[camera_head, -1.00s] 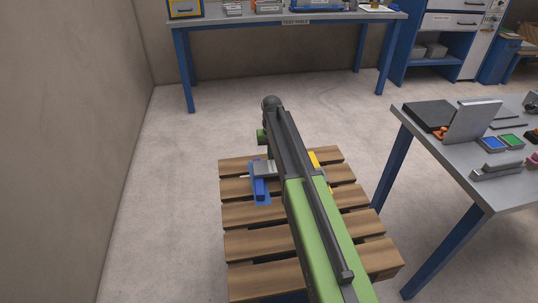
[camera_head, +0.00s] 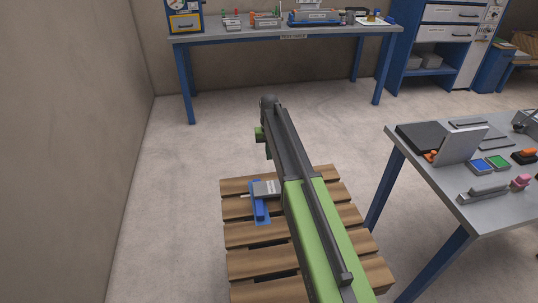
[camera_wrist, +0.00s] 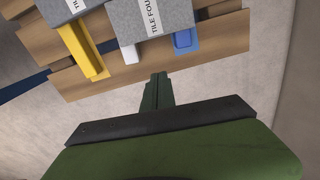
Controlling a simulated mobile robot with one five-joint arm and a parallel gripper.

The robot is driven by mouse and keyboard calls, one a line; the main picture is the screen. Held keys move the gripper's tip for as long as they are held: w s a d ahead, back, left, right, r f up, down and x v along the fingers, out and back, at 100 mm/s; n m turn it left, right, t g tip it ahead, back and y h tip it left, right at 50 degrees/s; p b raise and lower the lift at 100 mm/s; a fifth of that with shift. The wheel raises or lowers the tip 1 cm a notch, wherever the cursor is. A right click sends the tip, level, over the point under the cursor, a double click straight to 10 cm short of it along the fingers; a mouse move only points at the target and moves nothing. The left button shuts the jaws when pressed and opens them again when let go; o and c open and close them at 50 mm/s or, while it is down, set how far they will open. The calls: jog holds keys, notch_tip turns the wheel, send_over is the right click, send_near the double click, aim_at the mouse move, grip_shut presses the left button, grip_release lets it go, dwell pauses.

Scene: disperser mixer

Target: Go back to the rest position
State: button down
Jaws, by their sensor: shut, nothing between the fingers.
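My gripper (camera_wrist: 158,92) is shut and empty in the wrist view, its dark green fingers together just off the edge of a wooden pallet (camera_wrist: 208,70). Beyond the fingertips are two grey labelled blocks. One (camera_wrist: 150,18) has a blue part (camera_wrist: 186,40) and a white part showing at its end; the other (camera_wrist: 62,8) has a yellow part (camera_wrist: 82,48). In the head view my arm reaches out over the pallet (camera_head: 250,236), and the gripper fingers cannot be made out. One grey block (camera_head: 266,188) with its blue part (camera_head: 260,208) shows left of the arm.
A grey table with blue legs (camera_head: 470,205) stands at right, holding a dark box, an upright grey panel and small coloured parts. A test table (camera_head: 285,38) with equipment stands at the back. A wall is at left. Bare floor (camera_head: 190,160) lies between.

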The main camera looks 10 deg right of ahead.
jog(key=s+r+p, duration=0.3)
jog(key=s, duration=0.6)
jog(key=s+r+p, duration=0.3)
jog(key=s+r, duration=0.1)
jog(key=s, duration=0.6)
jog(key=s+a+r+p, duration=0.1)
jog(key=s+r+p, duration=0.2)
jog(key=s, duration=0.6)
jog(key=shift+s+r+n+p, duration=0.15)
jog(key=shift+r+n+p, duration=0.2)
jog(key=shift+p, duration=0.2)
